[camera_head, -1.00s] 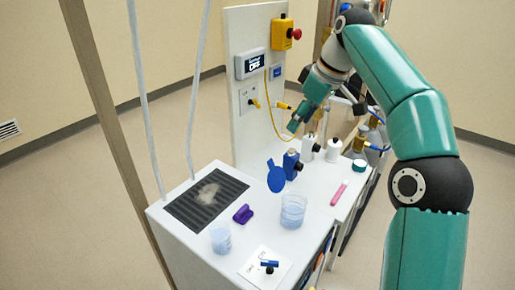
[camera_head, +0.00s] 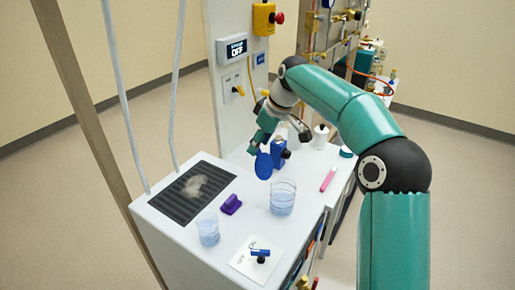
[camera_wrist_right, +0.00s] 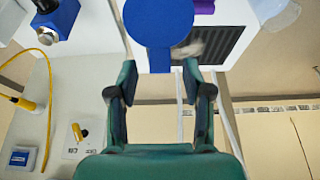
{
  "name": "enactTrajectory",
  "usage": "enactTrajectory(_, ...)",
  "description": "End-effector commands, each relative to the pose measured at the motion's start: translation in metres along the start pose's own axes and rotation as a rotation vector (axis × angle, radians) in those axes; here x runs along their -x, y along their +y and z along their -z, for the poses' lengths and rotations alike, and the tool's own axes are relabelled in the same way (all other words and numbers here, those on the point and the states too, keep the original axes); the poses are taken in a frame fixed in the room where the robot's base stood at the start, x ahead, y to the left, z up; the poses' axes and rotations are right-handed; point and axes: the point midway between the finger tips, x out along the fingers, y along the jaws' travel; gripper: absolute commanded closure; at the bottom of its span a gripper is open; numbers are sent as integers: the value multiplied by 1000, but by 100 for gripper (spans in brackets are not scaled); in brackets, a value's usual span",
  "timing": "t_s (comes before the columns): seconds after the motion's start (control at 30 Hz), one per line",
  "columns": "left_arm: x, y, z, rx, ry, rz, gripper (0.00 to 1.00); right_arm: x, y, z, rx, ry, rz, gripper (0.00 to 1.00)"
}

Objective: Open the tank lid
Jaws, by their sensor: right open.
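A round blue disc (camera_head: 263,165) stands beside a small blue block (camera_head: 279,152) with a dark knob on the white bench; I cannot tell whether either is the tank lid. My right gripper (camera_head: 256,146) is just above and behind the disc. In the right wrist view, the gripper (camera_wrist_right: 160,76) is open, with the disc (camera_wrist_right: 158,22) ahead of its fingertips and its edge near the gap between them. Nothing is held. The blue block (camera_wrist_right: 62,18) shows at the upper left there. My left gripper is not in view.
On the bench (camera_head: 160,215) are a dark grille (camera_head: 180,206), a purple piece (camera_head: 231,204), two beakers (camera_head: 283,198) (camera_head: 207,232), a pink stick (camera_head: 328,179) and a valve plate (camera_head: 245,265). A white panel with a display (camera_head: 233,48) rises behind. A white bottle (camera_head: 320,138) stands right of the block.

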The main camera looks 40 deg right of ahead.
Motion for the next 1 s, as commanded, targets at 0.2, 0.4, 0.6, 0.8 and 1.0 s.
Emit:
enactTrajectory(0.2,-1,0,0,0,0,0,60,-15,0,-1,-1,-1,0,50)
enactTrajectory(0.4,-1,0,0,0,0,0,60,-16,1,-1,-1,0,-1,50)
enactTrajectory(0.6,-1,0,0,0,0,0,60,-15,1,-1,-2,0,-1,72)
enactTrajectory(0.8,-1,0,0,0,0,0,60,-15,1,-1,-2,0,-1,100)
enactTrajectory(1.0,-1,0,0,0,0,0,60,-15,1,-2,-2,0,0,100)
